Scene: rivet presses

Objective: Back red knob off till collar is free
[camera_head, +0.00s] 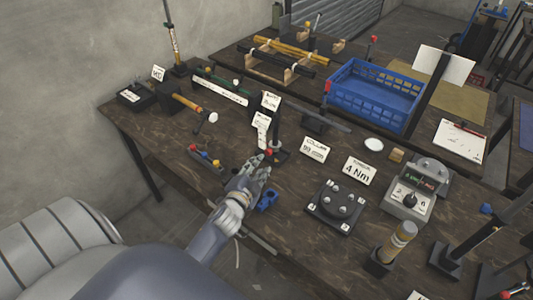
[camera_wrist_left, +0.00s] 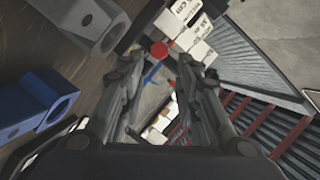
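My left gripper (camera_head: 262,167) reaches over the near side of the dark wooden bench. In the left wrist view its fingers (camera_wrist_left: 160,66) are spread, with nothing held between them. A round red knob (camera_wrist_left: 159,50) shows beyond the gap between the fingertips, apart from them, with a small blue part (camera_wrist_left: 153,74) just below it. In the head view a small red spot (camera_head: 269,152) shows right at the fingertips, beside the base of a dark upright post (camera_head: 276,132). I cannot make out the collar. My right gripper is not in view.
A blue block (camera_head: 267,201) lies close beside the left gripper; the left wrist view also shows it (camera_wrist_left: 30,105). White label cards (camera_head: 313,149) stand nearby. A black plate with knobs (camera_head: 336,205), a grey dial unit (camera_head: 411,202) and a blue crate (camera_head: 372,97) stand to the right.

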